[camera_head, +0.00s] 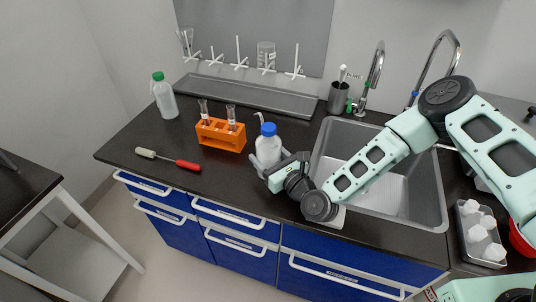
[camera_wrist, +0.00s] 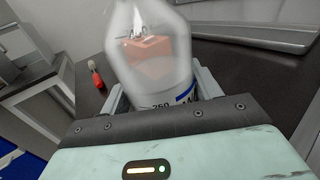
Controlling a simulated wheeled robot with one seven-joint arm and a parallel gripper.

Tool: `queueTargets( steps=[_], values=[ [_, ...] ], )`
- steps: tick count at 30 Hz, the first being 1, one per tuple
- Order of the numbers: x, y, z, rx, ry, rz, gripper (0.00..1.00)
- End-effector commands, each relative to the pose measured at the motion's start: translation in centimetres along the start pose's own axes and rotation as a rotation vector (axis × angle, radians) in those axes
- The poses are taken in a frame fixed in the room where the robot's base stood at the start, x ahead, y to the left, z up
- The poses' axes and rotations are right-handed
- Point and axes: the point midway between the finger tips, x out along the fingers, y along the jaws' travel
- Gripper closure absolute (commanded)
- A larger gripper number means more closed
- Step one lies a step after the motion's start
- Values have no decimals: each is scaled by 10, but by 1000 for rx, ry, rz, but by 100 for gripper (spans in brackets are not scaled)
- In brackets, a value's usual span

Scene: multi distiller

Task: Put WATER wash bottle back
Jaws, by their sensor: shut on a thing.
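The wash bottle (camera_head: 268,150) is translucent white with a blue cap and a bent spout. It looks about upright at the middle of the counter, just left of the sink. My gripper (camera_head: 267,165) is shut on its body, with one finger on each side. In the wrist view the clear bottle (camera_wrist: 150,50) fills the space between the fingers of my gripper (camera_wrist: 157,92), with a blue mark and printed numbers low on it. Its cap is out of that view. I cannot tell whether its base touches the counter.
An orange rack (camera_head: 220,134) with tubes stands close behind-left of the bottle. A green-capped bottle (camera_head: 164,97) stands at the back left. A red-handled tool (camera_head: 187,165) lies in front. The sink (camera_head: 400,190) is at right. The left counter has free room.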

Motion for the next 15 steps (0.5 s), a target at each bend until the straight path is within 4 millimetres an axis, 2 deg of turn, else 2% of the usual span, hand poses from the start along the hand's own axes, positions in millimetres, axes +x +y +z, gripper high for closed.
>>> queueTargets(
  steps=[4,5,6,7,15],
  values=[
    [0,0,-3,1,-2,-1,50],
    [0,0,-3,0,0,-1,32],
    [0,0,-2,0,0,0,21],
    [0,0,-2,0,0,0,15],
    [0,0,-2,0,0,0,15]
  ],
)
